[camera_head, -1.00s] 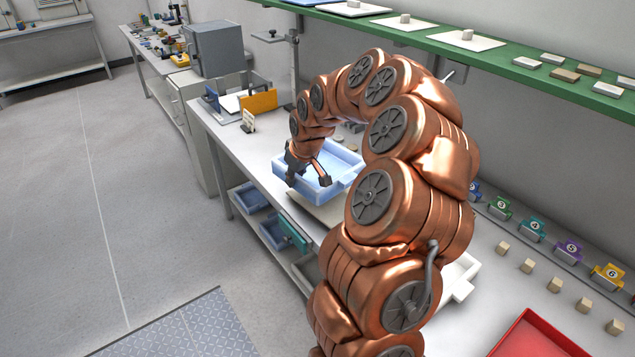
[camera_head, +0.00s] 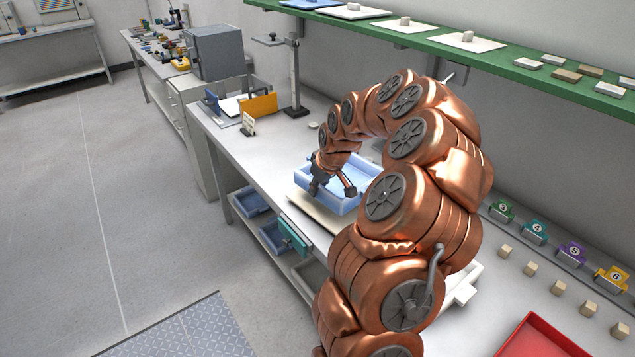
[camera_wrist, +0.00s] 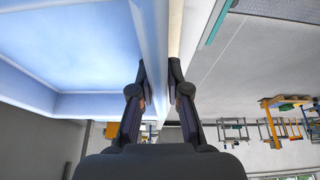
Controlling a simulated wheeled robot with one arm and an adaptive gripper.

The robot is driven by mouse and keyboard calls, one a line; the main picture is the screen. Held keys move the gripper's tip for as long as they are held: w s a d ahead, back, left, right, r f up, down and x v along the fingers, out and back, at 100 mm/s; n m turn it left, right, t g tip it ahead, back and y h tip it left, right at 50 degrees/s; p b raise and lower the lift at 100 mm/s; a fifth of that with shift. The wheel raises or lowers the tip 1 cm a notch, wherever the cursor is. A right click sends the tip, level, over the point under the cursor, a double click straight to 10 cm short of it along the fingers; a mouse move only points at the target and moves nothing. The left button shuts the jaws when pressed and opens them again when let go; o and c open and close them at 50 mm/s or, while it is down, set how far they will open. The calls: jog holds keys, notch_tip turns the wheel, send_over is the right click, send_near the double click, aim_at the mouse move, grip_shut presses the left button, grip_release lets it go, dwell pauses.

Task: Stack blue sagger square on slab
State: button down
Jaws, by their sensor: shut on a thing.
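The blue sagger (camera_head: 338,204) is a shallow light-blue square tray over the workbench. My gripper (camera_head: 332,188) is shut on its near wall; the wrist view shows that wall of the sagger (camera_wrist: 153,45) between the two fingers (camera_wrist: 157,72). The cream slab (camera_head: 308,212) lies under the sagger, and a strip of it sticks out at the front left. A thin strip of the slab (camera_wrist: 176,28) also shows in the wrist view. My arm hides the sagger's right part. I cannot tell whether the sagger touches the slab.
A stand with a post (camera_head: 294,75) and an orange panel (camera_head: 262,104) are on the bench at the back left. A green shelf (camera_head: 490,57) runs above the bench. A red tray (camera_head: 540,335), small blocks and numbered holders are at the right. Blue bins (camera_head: 250,198) are below.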

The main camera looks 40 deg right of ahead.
aim_at(319, 197)
jog(key=shift+f, duration=0.45)
jog(key=shift+d+b, duration=0.1)
jog(key=shift+b, duration=0.4)
jog(key=shift+f, duration=0.15)
dwell(0.3)
jog(key=shift+f+b, duration=0.95)
jog(key=shift+f, duration=0.3)
jog(key=shift+f+b, duration=0.35)
jog(key=shift+b, duration=0.05)
jog(key=c, duration=1.1)
grip_release()
jog(key=shift+o, duration=0.2)
jog(key=shift+s, duration=0.1)
